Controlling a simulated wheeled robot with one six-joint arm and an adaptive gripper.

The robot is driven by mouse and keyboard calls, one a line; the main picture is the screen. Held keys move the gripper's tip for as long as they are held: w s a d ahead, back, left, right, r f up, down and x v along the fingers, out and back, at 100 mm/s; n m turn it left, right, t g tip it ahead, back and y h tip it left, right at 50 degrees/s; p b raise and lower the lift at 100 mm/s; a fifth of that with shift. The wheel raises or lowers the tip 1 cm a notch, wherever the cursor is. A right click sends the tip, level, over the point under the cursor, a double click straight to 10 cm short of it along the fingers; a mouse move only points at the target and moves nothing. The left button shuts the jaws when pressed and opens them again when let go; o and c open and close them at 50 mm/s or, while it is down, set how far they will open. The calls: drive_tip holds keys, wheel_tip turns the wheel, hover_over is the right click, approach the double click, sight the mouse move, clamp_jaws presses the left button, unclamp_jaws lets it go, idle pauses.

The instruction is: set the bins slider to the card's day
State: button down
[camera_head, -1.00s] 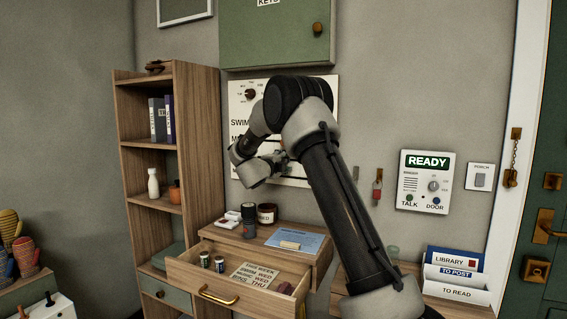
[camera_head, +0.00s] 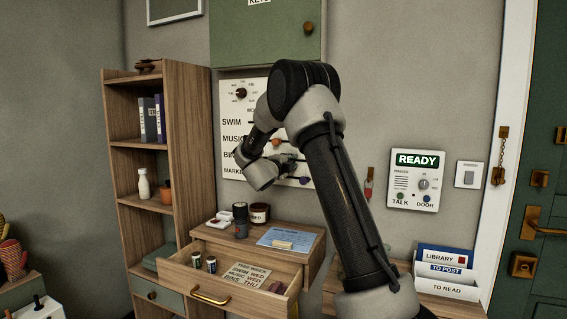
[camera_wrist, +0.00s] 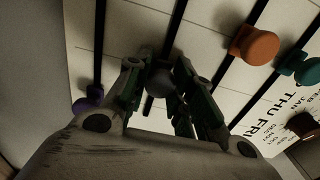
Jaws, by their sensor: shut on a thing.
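The white planner board (camera_head: 232,190) hangs on the wall, with rows SWIM, MUSIC, BINS and MARKET. My gripper (camera_head: 288,161) is at the BINS row. In the wrist view my gripper (camera_wrist: 160,84) is shut on the dark grey bins slider knob (camera_wrist: 163,80), which sits on its black track. I cannot tell which day it stands under. The orange music knob (camera_wrist: 256,45) and teal knob (camera_wrist: 303,66) are on one side, the purple market knob (camera_wrist: 88,102) on the other. THU and FRI (camera_wrist: 285,112) are readable. The card (camera_head: 246,276) in the open drawer reads BINS THU.
The open drawer (camera_head: 209,298) also holds two small cylinders and a dark red block. Above it, the cabinet top (camera_head: 225,243) bears jars and a blue sheet. A shelf (camera_head: 122,160) stands left; an intercom (camera_head: 415,180) and letter rack (camera_head: 447,275) are right.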

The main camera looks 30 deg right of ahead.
drive_tip(key=c, duration=1.2)
unclamp_jaws()
drive_tip(key=shift+o, duration=0.2)
drive_tip(key=v, duration=1.2)
drive_tip(key=s+a+r+n+t+y, duration=0.2)
drive_tip(key=a+r+n+t+y, duration=0.2)
drive_tip(key=a+r+n+y, duration=0.45)
drive_tip(key=s+a+f+n+g+y, duration=0.25)
drive_tip(key=s+n+y, duration=0.35)
drive_tip(key=s+n, duration=0.35)
drive_tip(key=s+f+n+g, duration=0.2)
drive_tip(key=s+f+n, duration=0.1)
drive_tip(key=s, duration=0.7)
drive_tip(key=s+d+f+n+g, duration=0.1)
drive_tip(key=s+f+n+g, duration=0.2)
drive_tip(key=s, duration=0.7)
drive_tip(key=s+d+f+n+g, duration=0.1)
drive_tip(key=s+f+n+g, duration=0.2)
drive_tip(key=s, duration=0.7)
wheel_tip(320, 180, down, 2)
drive_tip(key=shift+d+n, duration=0.25)
drive_tip(key=shift+n, duration=0.45)
